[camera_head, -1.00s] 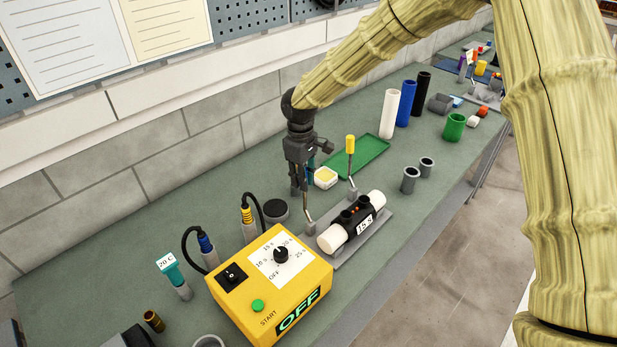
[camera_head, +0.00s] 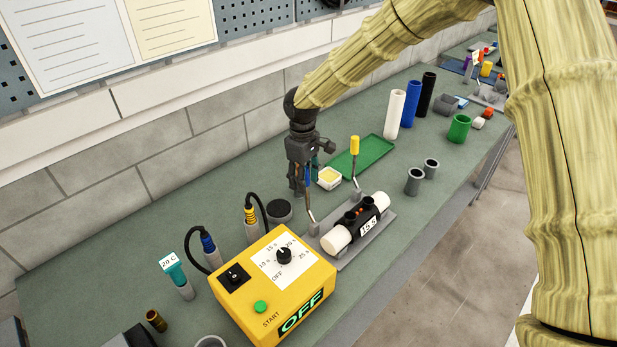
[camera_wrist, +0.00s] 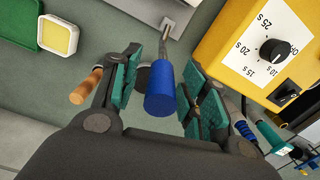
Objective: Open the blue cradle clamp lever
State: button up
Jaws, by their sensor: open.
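The blue cradle clamp lever shows in the wrist view as a blue handle (camera_wrist: 160,90) on a thin metal rod. The handle lies between the two teal-padded fingers of my open gripper (camera_wrist: 158,90), with a gap seen on its right side. In the head view my gripper (camera_head: 304,170) points down at the lever, and the blue handle (camera_head: 308,177) is partly hidden by the fingers. The rod runs down to the grey cradle (camera_head: 350,245).
A yellow-handled lever (camera_head: 354,147) stands upright at the cradle's far end. The yellow control box (camera_head: 270,280), reading OFF, stands close in front. A yellow-topped white box (camera_head: 329,179) and a green tray (camera_head: 362,158) lie behind. A wooden-handled tool (camera_wrist: 86,86) lies beside my gripper's left finger.

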jog(key=shift+s+r, duration=0.1)
jog(key=shift+d+r, duration=0.2)
jog(key=shift+r, duration=0.35)
jog(key=r, duration=1)
jog(key=shift+w+a+r, duration=0.2)
jog(key=shift+a+r, duration=0.15)
jog(key=shift+r, duration=0.05)
jog(key=shift+d, duration=0.15)
